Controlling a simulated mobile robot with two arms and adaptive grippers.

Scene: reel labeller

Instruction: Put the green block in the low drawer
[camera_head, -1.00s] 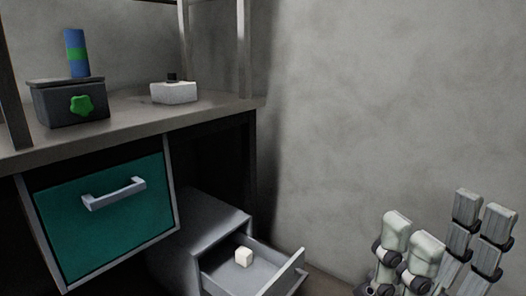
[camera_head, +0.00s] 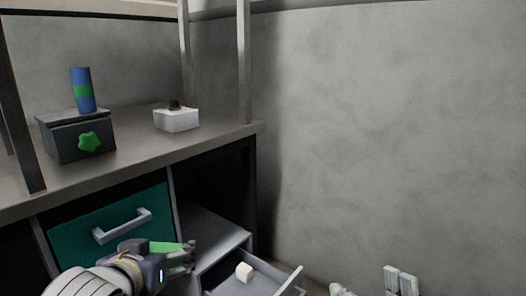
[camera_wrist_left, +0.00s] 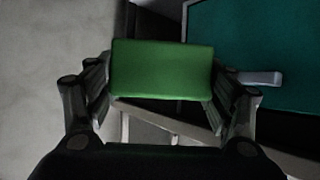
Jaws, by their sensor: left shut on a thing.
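My left gripper (camera_head: 182,258) is shut on the green block (camera_head: 168,246). It holds the block in front of the teal drawer, to the left of the open low drawer (camera_head: 291,281). In the left wrist view the green block (camera_wrist_left: 162,68) fills the space between the two fingers.
A teal drawer front (camera_head: 80,238) with a grey handle (camera_head: 122,226) is under the worktop (camera_head: 150,165). On top stand a dark box (camera_head: 62,143) with a green star knob, a blue and green cylinder (camera_head: 83,90) and a white box (camera_head: 176,120). A bare wall is at right.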

